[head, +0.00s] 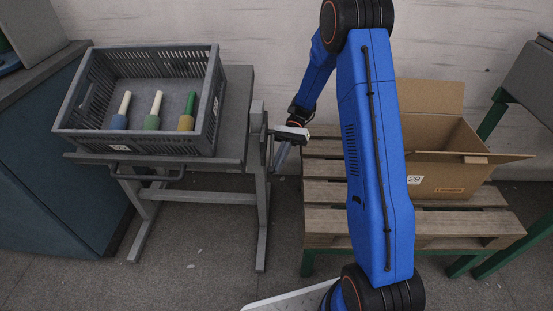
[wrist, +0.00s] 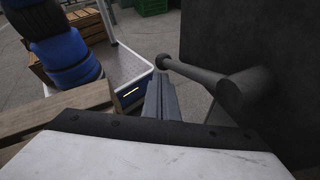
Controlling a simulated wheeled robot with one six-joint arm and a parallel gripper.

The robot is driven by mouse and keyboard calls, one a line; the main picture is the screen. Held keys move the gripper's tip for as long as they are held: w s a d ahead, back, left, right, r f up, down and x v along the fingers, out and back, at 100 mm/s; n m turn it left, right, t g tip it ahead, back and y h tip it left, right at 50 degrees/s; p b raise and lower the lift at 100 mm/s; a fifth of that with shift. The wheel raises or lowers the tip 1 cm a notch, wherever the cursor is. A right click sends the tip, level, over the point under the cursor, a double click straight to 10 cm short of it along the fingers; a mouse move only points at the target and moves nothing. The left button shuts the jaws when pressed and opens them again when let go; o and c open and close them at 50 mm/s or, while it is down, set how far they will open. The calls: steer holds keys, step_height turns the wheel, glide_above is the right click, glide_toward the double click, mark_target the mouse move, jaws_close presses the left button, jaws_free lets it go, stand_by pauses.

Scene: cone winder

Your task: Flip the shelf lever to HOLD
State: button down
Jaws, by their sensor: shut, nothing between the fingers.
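The shelf lever (wrist: 200,77) shows in the wrist view as a dark grey rod. Its round knob points left and its thick pivot end sits on the right, against a dark panel (wrist: 275,50). My gripper (wrist: 162,82) is shut and empty, with its fingertips just below and beside the knob; I cannot tell whether they touch. In the head view my gripper (head: 279,160) hangs at the right side of the grey stand (head: 233,130). The lever is hard to make out there, and no HOLD marking is readable.
A grey crate (head: 190,137) with several coloured cones stands on the stand. To the right, an open cardboard box (head: 440,178) sits on a wooden pallet (head: 330,194). A blue cabinet (head: 50,150) is at the left. Floor in front of the stand is clear.

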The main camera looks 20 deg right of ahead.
steer(key=shift+s+a+r+m+g+y, duration=0.1)
steer(key=shift+s+r+m+g+y, duration=0.2)
steer(key=shift+r+g, duration=0.35)
steer(key=shift+s+a+r+m+g+y, duration=0.15)
steer(key=shift+s+r+g+y, duration=0.3)
steer(key=shift+r, duration=0.3)
steer(key=shift+s+a+r+m+g+y, duration=0.1)
steer(key=shift+s+r+m+g+y, duration=0.2)
steer(key=shift+r+g, duration=0.4)
steer(key=shift+d, duration=0.1)
steer(key=w+d+f, duration=0.6)
steer(key=w+d, duration=0.2)
steer(key=shift+f, duration=0.35)
steer(key=shift+r, duration=0.15)
